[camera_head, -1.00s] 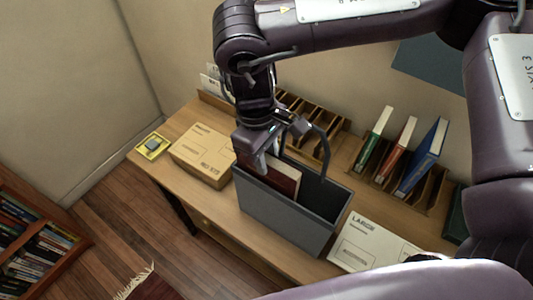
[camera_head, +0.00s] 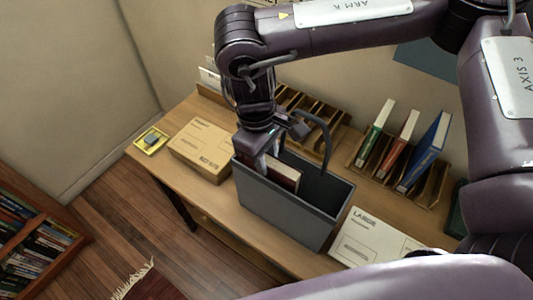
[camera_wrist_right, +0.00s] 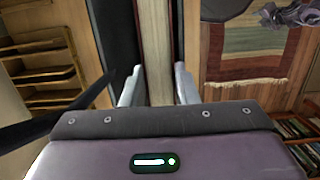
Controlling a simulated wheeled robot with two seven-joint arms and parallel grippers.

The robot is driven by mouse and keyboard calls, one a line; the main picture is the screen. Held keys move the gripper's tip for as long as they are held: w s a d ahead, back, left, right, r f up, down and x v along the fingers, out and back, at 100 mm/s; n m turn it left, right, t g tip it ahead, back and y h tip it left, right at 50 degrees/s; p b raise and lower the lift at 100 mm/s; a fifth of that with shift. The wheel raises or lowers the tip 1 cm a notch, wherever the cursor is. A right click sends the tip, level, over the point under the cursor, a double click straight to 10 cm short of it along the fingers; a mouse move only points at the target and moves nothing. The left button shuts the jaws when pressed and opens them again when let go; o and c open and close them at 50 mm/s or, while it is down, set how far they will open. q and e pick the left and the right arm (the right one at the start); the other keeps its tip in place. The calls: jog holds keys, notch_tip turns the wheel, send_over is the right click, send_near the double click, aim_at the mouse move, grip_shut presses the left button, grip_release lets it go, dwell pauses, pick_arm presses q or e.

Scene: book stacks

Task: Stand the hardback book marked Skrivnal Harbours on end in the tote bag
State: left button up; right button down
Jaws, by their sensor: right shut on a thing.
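The dark red hardback book (camera_head: 284,174) stands on end inside the grey tote bag (camera_head: 287,213), near the bag's left end. Its title cannot be read. My right gripper (camera_head: 266,148) is above the left end of the bag and shut on the book. In the right wrist view the book (camera_wrist_right: 157,45) runs upright between the two fingers of my right gripper (camera_wrist_right: 159,85). The book's lower part is hidden by the bag's wall. The bag's dark handle (camera_head: 325,140) arches up beside the gripper. My left gripper is not in view.
The bag stands on a wooden desk (camera_head: 185,118). A cardboard box (camera_head: 203,148) is left of it and a white LARGE box (camera_head: 370,243) right. Behind are a wooden sorter (camera_head: 310,115) and a rack holding green (camera_head: 376,132), red (camera_head: 399,140) and blue (camera_head: 424,153) books.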

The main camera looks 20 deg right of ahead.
dwell(0.4)
jog(key=shift+p, duration=0.35)
jog(key=c, duration=1.1)
grip_release()
jog(key=shift+o, duration=0.2)
jog(key=shift+f, duration=0.1)
notch_tip(320, 180, up, 8)
jog(key=p, duration=0.8)
